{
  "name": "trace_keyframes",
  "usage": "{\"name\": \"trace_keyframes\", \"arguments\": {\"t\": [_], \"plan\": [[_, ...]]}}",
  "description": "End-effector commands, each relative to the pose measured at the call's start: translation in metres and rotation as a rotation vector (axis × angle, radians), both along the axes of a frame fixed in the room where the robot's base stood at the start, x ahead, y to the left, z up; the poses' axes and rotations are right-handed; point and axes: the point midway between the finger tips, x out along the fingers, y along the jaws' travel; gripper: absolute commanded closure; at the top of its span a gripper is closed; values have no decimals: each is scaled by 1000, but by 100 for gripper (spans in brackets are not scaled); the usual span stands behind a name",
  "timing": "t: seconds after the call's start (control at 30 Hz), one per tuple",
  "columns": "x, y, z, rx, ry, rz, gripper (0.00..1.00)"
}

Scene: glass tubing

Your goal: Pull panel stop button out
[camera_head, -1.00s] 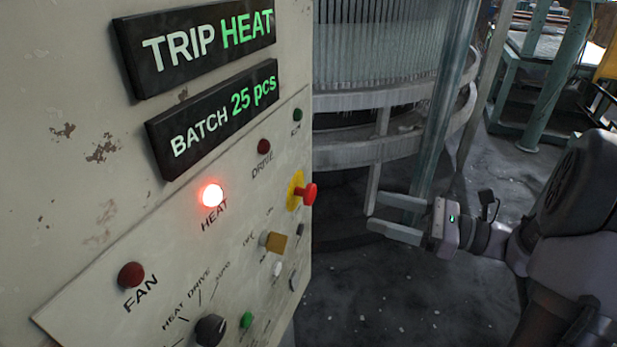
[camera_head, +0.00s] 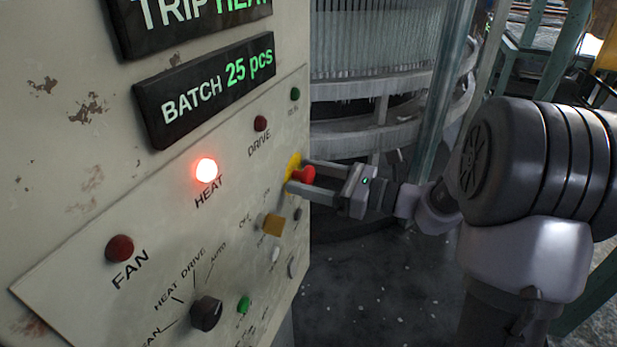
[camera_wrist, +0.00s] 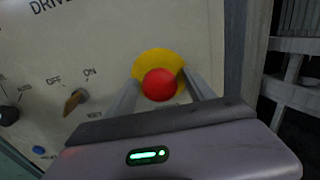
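The panel stop button is a red mushroom button (camera_head: 308,174) on a yellow round plate (camera_head: 293,166), at the right edge of the control panel. My gripper (camera_head: 297,174) reaches in from the right, with one finger above and one below the red head in the head view. In the wrist view the red head (camera_wrist: 159,85) sits between the two fingers, against the yellow plate (camera_wrist: 158,63). The fingers look open, with a small gap on each side of the head. The fingertips are close to the panel face; whether they touch it is unclear.
The panel (camera_head: 75,280) carries a lit red HEAT lamp (camera_head: 206,170), a FAN lamp (camera_head: 119,248), a black selector knob (camera_head: 206,313) and a yellowish switch (camera_head: 272,225) below the stop button. A round metal machine (camera_head: 385,115) stands behind. Open floor lies below my arm.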

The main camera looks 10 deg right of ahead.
Motion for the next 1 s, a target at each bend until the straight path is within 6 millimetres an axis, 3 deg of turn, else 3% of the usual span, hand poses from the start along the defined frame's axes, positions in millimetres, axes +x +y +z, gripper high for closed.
{"name": "trace_keyframes", "arguments": {"t": [0.03, 0.3, 0.9, 0.93, 1.0], "plan": [[0, 0, 0, 0, 0, 0, 48], [0, 0, 0, 0, 0, 0, 100], [-10, -14, -1, 0, 1, 0, 100], [-10, -13, -1, 0, 1, 0, 53], [-10, -13, -1, 0, 1, 0, 39]]}}
